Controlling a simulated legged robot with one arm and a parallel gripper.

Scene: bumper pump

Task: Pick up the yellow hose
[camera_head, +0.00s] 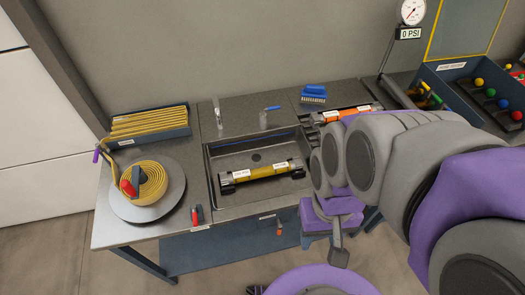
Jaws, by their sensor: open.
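A short, thick yellow hose (269,171) with dark end fittings and a white label lies across the bottom of the sunken sink (228,210). It lies nearly level and looks fully visible. A coil of thin yellow hose (147,196) sits on a round grey disc (176,200) at the left of the bench. More yellow hose (150,121) lies in a blue-grey tray behind it. My gripper (338,246) is to the right of and nearer than the sink. It is open, seen partly, apart from the short yellow hose, and nothing shows in it.
An orange hose (343,115) lies in a tray right of the sink, partly behind my arm. A blue brush (314,93) and a tap (265,112) stand at the back. A gauge (411,12) and a box of colored knobs are at right.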

